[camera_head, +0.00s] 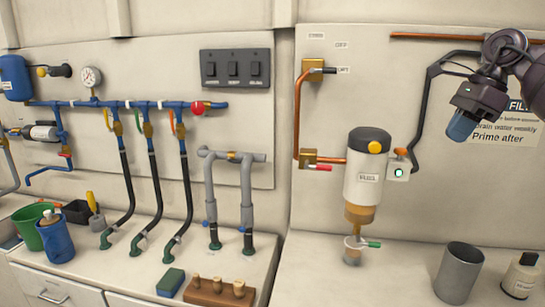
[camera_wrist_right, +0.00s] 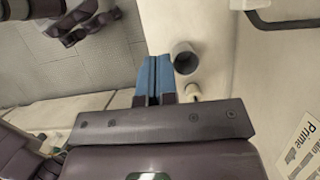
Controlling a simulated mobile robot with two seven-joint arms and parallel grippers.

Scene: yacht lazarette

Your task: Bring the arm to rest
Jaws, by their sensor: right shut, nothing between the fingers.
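My right gripper (camera_head: 463,127) is high at the right of the head view, in front of the wall sign. Its blue fingers are closed together with nothing between them. In the right wrist view the blue fingers (camera_wrist_right: 153,78) lie side by side and point out over the counter, touching nothing. My left gripper does not show in the head view.
A grey cup (camera_head: 458,272) and a small labelled bottle (camera_head: 521,275) stand on the counter below my right gripper. The fuel filter (camera_head: 368,180) and a black hose (camera_head: 424,110) are on the wall to its left. Open air surrounds the fingers.

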